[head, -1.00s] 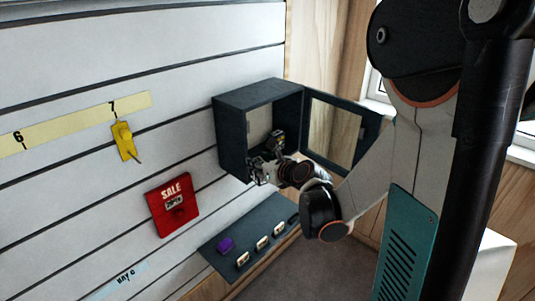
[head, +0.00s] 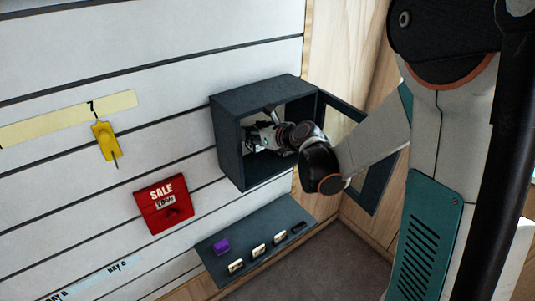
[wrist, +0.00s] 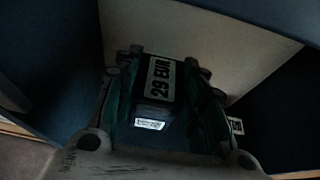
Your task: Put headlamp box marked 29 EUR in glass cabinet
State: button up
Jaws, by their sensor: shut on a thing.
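The glass cabinet (head: 229,150) is a dark box on the slatted wall, with its glazed door (head: 376,178) swung open to the right. My gripper (head: 258,138) reaches in through the open front. In the wrist view my gripper (wrist: 160,72) is shut on the dark headlamp box (wrist: 150,112), with a finger on each side. The box's white label reads "29 EUR" and faces the camera. Dark cabinet walls and a pale panel surround it in the wrist view. In the head view the box cannot be made out behind the gripper. Whether it touches the cabinet floor cannot be told.
Below the cabinet, a dark shelf (head: 215,262) carries a purple item (head: 221,247) and several small labelled pieces. A red SALE pouch (head: 164,203) and a yellow item (head: 106,142) hang on the wall to the left. A small white tag (wrist: 236,125) shows beside my gripper.

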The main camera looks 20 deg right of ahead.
aim_at(257, 152)
jog(key=shift+f+b, duration=1.1)
jog(key=shift+f, duration=2.9)
jog(key=shift+f, duration=0.2)
jog(key=o, duration=1.1)
jog(key=shift+r, duration=0.1)
jog(key=shift+o, duration=0.2)
jog(key=shift+r, duration=0.1)
jog(key=shift+s+r, duration=0.15)
jog(key=shift+s, duration=0.1)
jog(key=p+v, duration=0.2)
jog(key=v, duration=0.9)
jog(key=shift+s, duration=0.25)
jog(key=shift+d, duration=0.1)
